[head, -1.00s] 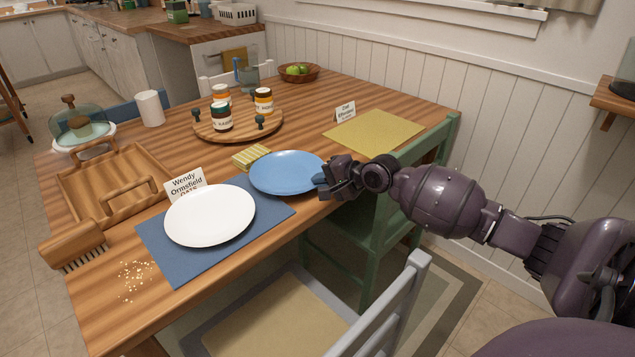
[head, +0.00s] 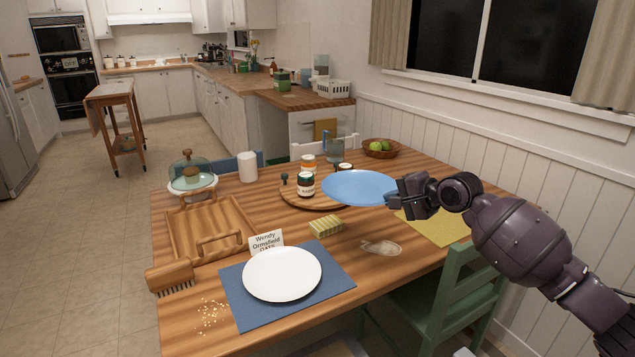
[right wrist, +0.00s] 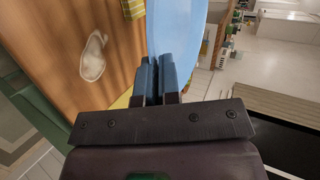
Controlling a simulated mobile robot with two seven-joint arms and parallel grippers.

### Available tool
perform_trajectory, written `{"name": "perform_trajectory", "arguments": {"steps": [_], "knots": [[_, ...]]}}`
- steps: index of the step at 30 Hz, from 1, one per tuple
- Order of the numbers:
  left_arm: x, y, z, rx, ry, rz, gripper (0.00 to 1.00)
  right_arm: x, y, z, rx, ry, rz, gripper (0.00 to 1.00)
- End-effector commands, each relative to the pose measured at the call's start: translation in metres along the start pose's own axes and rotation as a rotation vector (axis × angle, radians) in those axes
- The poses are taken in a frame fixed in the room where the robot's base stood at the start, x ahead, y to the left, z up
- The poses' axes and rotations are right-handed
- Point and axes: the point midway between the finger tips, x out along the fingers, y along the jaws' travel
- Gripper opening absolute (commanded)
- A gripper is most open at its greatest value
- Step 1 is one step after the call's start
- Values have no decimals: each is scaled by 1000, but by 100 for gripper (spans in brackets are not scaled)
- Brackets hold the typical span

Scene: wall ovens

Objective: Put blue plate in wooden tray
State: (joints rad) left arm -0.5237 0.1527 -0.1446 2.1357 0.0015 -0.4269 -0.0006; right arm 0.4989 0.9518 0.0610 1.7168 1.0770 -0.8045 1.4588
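The blue plate (head: 360,187) is held up above the table, roughly level in the head view. My right gripper (head: 397,193) is shut on its right rim. In the right wrist view the two fingertips (right wrist: 157,75) pinch the rim of the blue plate (right wrist: 180,28). The wooden tray (head: 207,228), with raised sides and handles, lies at the table's left side and its inside looks empty. It is to the left of the held plate. My left gripper is not in view.
A white plate (head: 283,273) lies on a blue placemat (head: 243,312), with a name card (head: 266,241) behind it. A sponge (head: 326,226), a round board with jars (head: 306,184), a glass dome (head: 190,170) and a brush (head: 170,277) stand around. A whitish smear (head: 381,247) marks the table.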

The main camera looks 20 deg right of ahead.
Motion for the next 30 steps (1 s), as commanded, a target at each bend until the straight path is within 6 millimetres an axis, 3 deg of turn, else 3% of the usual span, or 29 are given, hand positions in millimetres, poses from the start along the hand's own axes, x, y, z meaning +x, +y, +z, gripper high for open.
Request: {"name": "perform_trajectory", "arguments": {"steps": [8,11,19,30], "knots": [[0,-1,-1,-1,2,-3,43,-4,-1,-2,13,23,-4,0],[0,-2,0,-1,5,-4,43,-2,0,19,16,20,-4,0],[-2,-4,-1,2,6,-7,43,-6,24,91,23,33,-9,0],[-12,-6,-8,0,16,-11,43,-36,48,180,59,101,-10,0]]}}
